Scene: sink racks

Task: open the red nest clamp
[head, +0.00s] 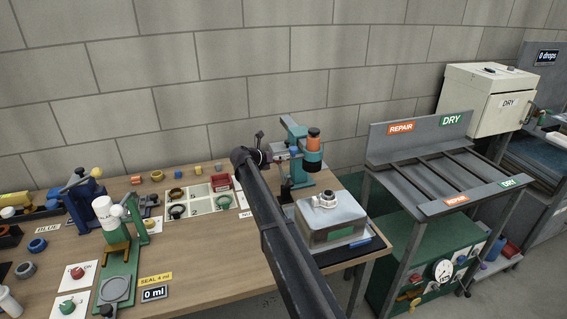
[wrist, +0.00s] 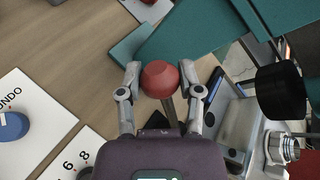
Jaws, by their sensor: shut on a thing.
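A red ball knob (wrist: 160,76) on a thin metal stem sits between the two fingers of my gripper (wrist: 160,82) in the wrist view. The fingers are shut on it, one on each side. The lower end of the stem is hidden by my gripper body, so I cannot tell how far the clamp is turned. In the head view my gripper is small and partly hidden beside the teal press (head: 313,166) at the back of the bench, and the knob cannot be made out clearly there.
In the wrist view, a teal plate (wrist: 190,28) lies beyond the knob. A black cylinder (wrist: 280,90) and a silver threaded part (wrist: 283,147) stand close on the right. A blue knob (wrist: 10,125) sits on a card at left. Bare wood (wrist: 75,75) lies between.

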